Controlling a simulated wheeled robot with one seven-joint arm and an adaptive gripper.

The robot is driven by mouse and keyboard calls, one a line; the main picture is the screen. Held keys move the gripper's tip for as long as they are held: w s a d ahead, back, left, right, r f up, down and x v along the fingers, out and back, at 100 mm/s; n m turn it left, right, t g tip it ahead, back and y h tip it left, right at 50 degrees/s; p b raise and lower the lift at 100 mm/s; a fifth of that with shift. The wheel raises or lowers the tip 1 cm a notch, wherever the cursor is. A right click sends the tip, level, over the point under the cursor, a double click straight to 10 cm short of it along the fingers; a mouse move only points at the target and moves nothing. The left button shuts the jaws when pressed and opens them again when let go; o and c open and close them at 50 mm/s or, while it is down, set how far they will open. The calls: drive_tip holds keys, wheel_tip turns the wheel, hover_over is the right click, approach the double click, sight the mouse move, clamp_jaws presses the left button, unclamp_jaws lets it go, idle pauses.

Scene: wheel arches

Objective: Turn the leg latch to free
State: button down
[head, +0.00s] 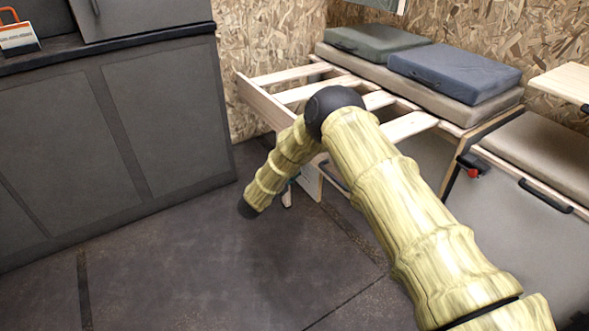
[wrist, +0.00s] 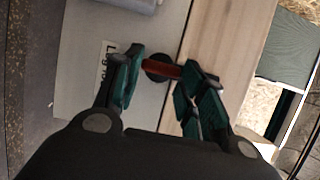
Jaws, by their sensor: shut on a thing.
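The leg latch (wrist: 158,68) shows in the wrist view as a red bar on a round black base, on a pale panel beside a wooden strip. The bar lies across the picture, roughly level. My gripper (wrist: 160,76) has its teal fingertips at the two ends of the bar and is shut on it. A partly covered label (wrist: 107,62) beginning with "L" is left of the latch. In the head view my arm hides the latch and most of the gripper.
A slatted wooden bed frame (head: 262,98) extends from the bench, with green (head: 376,42) and blue (head: 455,72) cushions behind. A black fitting with a red part (head: 472,166) is on the right. Grey cabinets (head: 75,140) stand left. The floor (head: 190,270) in front is clear.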

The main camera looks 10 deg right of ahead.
drive_tip(key=shift+s+f, duration=0.1)
drive_tip(key=shift+f, duration=0.05)
drive_tip(key=c, duration=0.9)
unclamp_jaws()
drive_tip(key=shift+o, duration=0.2)
drive_tip(key=v, duration=1.2)
